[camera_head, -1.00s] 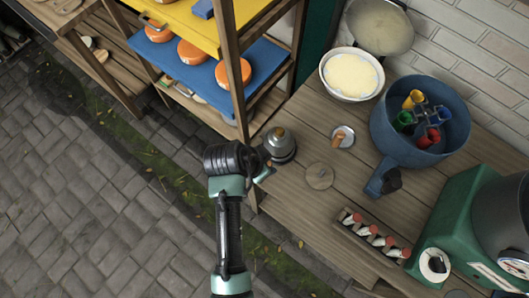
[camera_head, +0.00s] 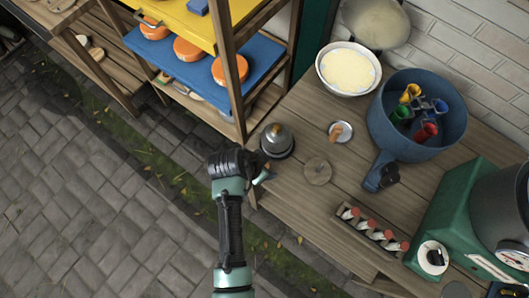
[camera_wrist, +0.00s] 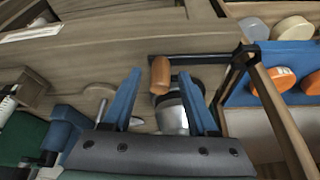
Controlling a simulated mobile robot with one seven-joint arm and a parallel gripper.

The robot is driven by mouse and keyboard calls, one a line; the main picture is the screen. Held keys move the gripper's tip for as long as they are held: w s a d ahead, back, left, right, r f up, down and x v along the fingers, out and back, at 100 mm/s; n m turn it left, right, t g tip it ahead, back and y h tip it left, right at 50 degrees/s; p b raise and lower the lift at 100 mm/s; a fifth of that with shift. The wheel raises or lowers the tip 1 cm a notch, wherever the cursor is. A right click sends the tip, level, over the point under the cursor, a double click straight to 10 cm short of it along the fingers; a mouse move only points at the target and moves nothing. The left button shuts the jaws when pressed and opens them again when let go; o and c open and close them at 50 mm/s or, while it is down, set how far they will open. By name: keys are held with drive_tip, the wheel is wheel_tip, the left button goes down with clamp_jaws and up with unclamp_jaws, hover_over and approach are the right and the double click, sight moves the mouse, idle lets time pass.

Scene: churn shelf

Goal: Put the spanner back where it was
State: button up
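I cannot make out a spanner for certain in either view. My gripper (camera_head: 265,174) is by the near left edge of the wooden bench (camera_head: 300,195), just below a grey metal pot with a brass-coloured top (camera_head: 277,141). In the wrist view its two blue fingers (camera_wrist: 160,103) stand apart. A shiny metal cylinder (camera_wrist: 172,115) shows beyond and between them; I see no finger closed on it. An orange-brown peg (camera_wrist: 160,76) shows just past the fingertips. The fingers are mostly hidden by the wrist in the head view.
A blue pan (camera_head: 384,135) with coloured cups, a cream-filled bowl (camera_head: 348,72), a round wooden disc (camera_head: 317,171), a rack of red-topped items (camera_head: 371,232) and a green machine (camera_head: 455,225) crowd the bench. A shelf (camera_head: 228,100) with orange discs stands left. Paving is open.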

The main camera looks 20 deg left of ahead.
drive_tip(key=v, duration=1.2)
drive_tip(key=shift+a+r, duration=0.1)
drive_tip(key=w+d+r+n+t+y, duration=0.1)
drive_tip(key=w+r+t, duration=0.2)
drive_tip(key=w+r, duration=0.45)
drive_tip(key=w+r+n+t+y, duration=0.1)
drive_tip(key=w+r+t, duration=0.3)
drive_tip(key=r, duration=0.7)
drive_tip(key=w+d+r+n+t+y, duration=0.1)
drive_tip(key=w+r+t, duration=0.2)
drive_tip(key=w+r, duration=0.5)
drive_tip(key=s+d+r+n+t, duration=0.1)
drive_tip(key=d+r+t, duration=0.15)
drive_tip(key=r, duration=0.65)
drive_tip(key=s+d+r+t, duration=0.15)
drive_tip(key=r+t, duration=0.25)
drive_tip(key=r, duration=0.6)
drive_tip(key=s+d+r+n+t, duration=0.1)
drive_tip(key=s+d+r+t, duration=0.1)
drive_tip(key=s+r, duration=0.3)
drive_tip(key=s+d+r+n+t, duration=0.1)
drive_tip(key=s+r+t, duration=0.4)
drive_tip(key=r, duration=0.8)
drive_tip(key=shift+s+d+r+h, duration=0.3)
drive_tip(key=shift+s+d+h, duration=0.1)
drive_tip(key=shift+s+d, duration=0.1)
